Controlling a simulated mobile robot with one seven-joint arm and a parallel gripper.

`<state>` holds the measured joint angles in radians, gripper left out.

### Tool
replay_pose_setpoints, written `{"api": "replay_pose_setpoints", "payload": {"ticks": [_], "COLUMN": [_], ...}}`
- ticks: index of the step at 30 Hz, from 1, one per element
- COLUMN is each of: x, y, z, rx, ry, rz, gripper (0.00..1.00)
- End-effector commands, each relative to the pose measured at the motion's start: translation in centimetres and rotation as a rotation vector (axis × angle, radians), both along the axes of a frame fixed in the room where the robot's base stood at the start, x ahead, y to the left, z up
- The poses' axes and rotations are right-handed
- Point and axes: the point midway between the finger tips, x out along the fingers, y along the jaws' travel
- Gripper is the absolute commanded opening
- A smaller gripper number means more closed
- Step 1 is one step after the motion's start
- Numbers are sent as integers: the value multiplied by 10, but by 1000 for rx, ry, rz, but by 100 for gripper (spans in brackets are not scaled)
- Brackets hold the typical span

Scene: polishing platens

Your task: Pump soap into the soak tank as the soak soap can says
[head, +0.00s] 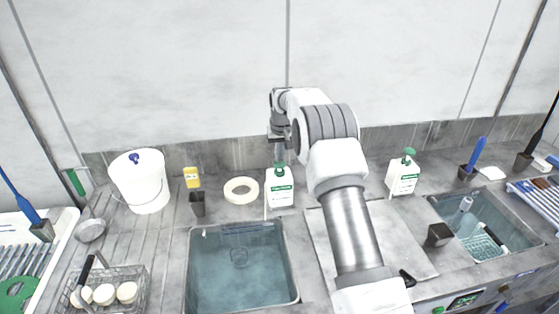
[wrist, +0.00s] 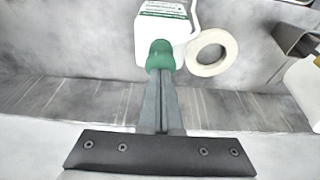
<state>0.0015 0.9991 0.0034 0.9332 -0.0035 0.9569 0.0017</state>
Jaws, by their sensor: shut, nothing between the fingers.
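A white can with a green label (head: 279,188) stands behind the left basin, its green pump top (wrist: 160,56) directly under my gripper. My gripper (head: 279,160) points down, shut and empty; in the wrist view its fingertips (wrist: 160,76) meet the pump top, touching or just above it. The label text is too small to read. A second white can with a green pump (head: 403,176) stands right of my arm. The left basin (head: 190,262) holds bluish water; a smaller water-filled basin (head: 440,212) is at the right. I cannot tell which is the soak tank.
A tape-like white ring (head: 241,190), a dark cup (head: 197,205), a yellow item (head: 192,177) and a white bucket (head: 142,183) stand left of the near can. A wire basket (head: 135,272) holds white pucks. A flat panel (head: 400,255) lies under my arm.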

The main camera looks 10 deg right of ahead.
Motion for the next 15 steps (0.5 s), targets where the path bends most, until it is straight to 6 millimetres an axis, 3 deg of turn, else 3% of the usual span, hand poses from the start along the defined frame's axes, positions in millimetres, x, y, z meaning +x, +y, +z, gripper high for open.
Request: {"api": "replay_pose_setpoints", "payload": {"ticks": [4,15], "x": [-1,-2], "y": [0,0], "z": [-9,1], "rx": [0,0], "ry": [7,8], "rz": [0,0], "gripper": [0,0]}}
